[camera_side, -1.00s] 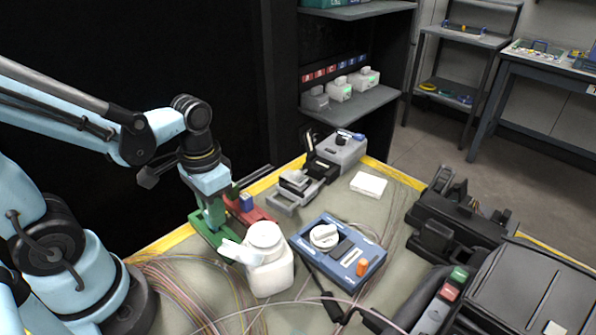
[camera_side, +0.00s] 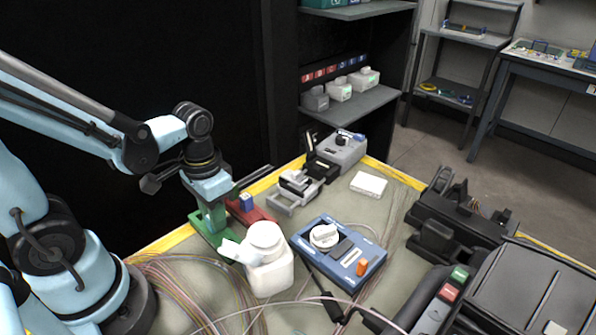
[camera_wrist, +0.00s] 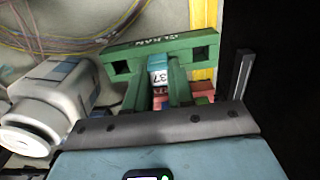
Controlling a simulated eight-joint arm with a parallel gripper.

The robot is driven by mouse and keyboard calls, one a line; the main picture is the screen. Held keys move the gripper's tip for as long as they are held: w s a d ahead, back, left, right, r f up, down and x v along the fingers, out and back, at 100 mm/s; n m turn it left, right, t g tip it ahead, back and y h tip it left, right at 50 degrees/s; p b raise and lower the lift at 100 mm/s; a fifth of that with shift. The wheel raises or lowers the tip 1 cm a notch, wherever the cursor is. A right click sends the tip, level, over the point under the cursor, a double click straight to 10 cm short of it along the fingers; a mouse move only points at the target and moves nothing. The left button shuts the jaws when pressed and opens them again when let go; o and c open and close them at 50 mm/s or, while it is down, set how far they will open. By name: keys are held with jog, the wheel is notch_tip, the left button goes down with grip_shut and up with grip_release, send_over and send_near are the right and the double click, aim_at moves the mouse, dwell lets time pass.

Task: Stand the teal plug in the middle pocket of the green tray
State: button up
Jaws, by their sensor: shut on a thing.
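The green tray (camera_side: 200,225) lies at the left side of the table. In the wrist view the tray (camera_wrist: 145,48) shows a square empty pocket near each end. My gripper (camera_side: 213,231) points down over the tray's middle. In the wrist view my gripper (camera_wrist: 160,80) is shut on the teal plug (camera_wrist: 158,70), which has a white label reading 37. The plug looks upright between the fingers, in line with the tray's middle. The middle pocket is hidden by the plug and fingers, so I cannot tell how deep the plug sits. The side view hides the plug.
A red tray (camera_side: 262,215) with a blue plug (camera_side: 246,202) lies just behind the green one. A white bottle (camera_side: 270,275) stands close in front, to the right. Loose fibres (camera_side: 170,285) lie at the left. A blue device (camera_side: 345,262) sits further right.

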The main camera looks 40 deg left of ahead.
jog(key=o, duration=1)
jog(key=shift+c, duration=0.2)
jog(key=shift+r, duration=3)
jog(key=w+d+r+t, duration=0.1)
jog(key=w+r+t, duration=0.3)
jog(key=t, duration=0.3)
jog(key=shift+w+d, duration=0.25)
jog(key=shift+w, duration=0.55)
